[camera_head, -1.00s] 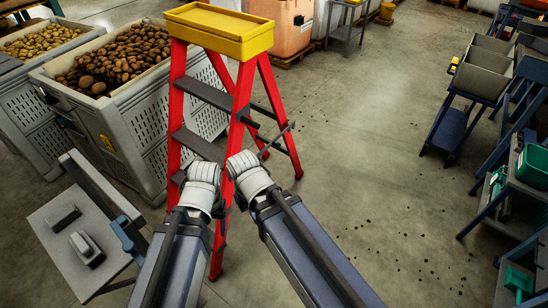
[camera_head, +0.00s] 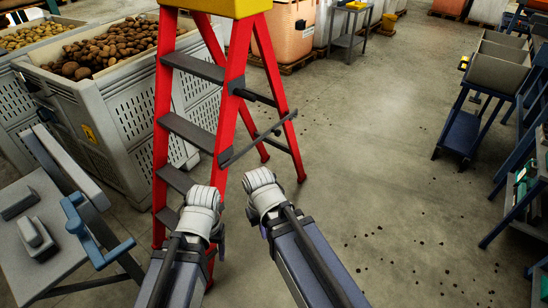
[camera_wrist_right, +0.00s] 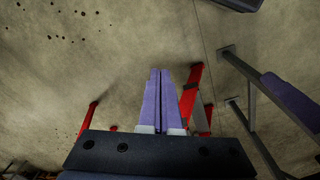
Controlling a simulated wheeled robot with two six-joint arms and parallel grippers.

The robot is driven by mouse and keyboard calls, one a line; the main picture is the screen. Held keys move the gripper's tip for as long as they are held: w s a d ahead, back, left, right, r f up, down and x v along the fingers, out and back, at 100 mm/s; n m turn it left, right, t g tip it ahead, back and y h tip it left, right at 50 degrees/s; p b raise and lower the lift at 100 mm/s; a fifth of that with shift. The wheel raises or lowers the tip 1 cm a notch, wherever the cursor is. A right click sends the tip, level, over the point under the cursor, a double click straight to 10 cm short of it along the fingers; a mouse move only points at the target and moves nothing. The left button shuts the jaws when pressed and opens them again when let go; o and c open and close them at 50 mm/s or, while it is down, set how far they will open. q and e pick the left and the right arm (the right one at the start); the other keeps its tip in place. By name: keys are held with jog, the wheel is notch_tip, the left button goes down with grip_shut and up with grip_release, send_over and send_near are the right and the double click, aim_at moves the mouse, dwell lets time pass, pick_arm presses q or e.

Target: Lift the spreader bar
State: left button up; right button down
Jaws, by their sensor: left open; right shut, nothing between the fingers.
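A red stepladder (camera_head: 228,110) with a yellow top stands open ahead of me. Its dark spreader bar (camera_head: 258,138) runs slantwise between the front and rear legs, in the middle of the head view. A second dark bar (camera_head: 255,97) shows higher up. My left gripper (camera_head: 217,238) is open, below the ladder's lower steps in the picture; its fingertips are mostly hidden by my wrist. My right gripper (camera_wrist_right: 159,72) has its purple fingers together, empty, over the floor in the right wrist view. Neither gripper is seen touching the bar.
A grey crate of potatoes (camera_head: 113,92) stands left of the ladder. A grey table (camera_head: 65,255) with blue-handled equipment is at the near left. Blue-framed stands (camera_head: 463,130) line the right side. The floor right of the ladder is clear apart from scattered dark bits.

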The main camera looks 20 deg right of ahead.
jog(key=w+d+f+m+t+b, duration=0.1)
jog(key=w+d+f+b, duration=0.1)
jog(key=f+b, duration=1.25)
jog(key=w+d+f+m+b, duration=0.1)
jog(key=d+f+b, duration=0.1)
jog(key=f+b, duration=1.2)
jog(key=w+a+f+m+t+y+b, duration=0.2)
jog(key=w+f+t+b, duration=0.1)
jog(key=w+f+b, duration=0.7)
jog(key=w+a+r+m+t+y, duration=0.2)
jog(key=w+a+r+m+t, duration=0.3)
jog(key=w, duration=0.4)
jog(key=w+a+r+m+t+y, duration=0.1)
jog(key=w+a+r+m+t, duration=0.2)
jog(key=w+r, duration=0.4)
jog(key=w+d+r+m+t+h, duration=0.2)
jog(key=w+r+m+t+h, duration=0.1)
jog(key=w+r+m+t, duration=0.6)
jog(key=s+d+r+m+g+h, duration=0.1)
jog(key=d+r+m+g+h, duration=0.1)
jog(key=d+m+h, duration=0.3)
jog(key=s+d+r+m+g+h, duration=0.1)
jog(key=d+r+m+g+h, duration=0.2)
jog(key=m+h, duration=0.9)
jog(key=shift+d+r+m+g, duration=0.15)
jog(key=shift+d+m+g, duration=0.65)
jog(key=shift+m, duration=3.4)
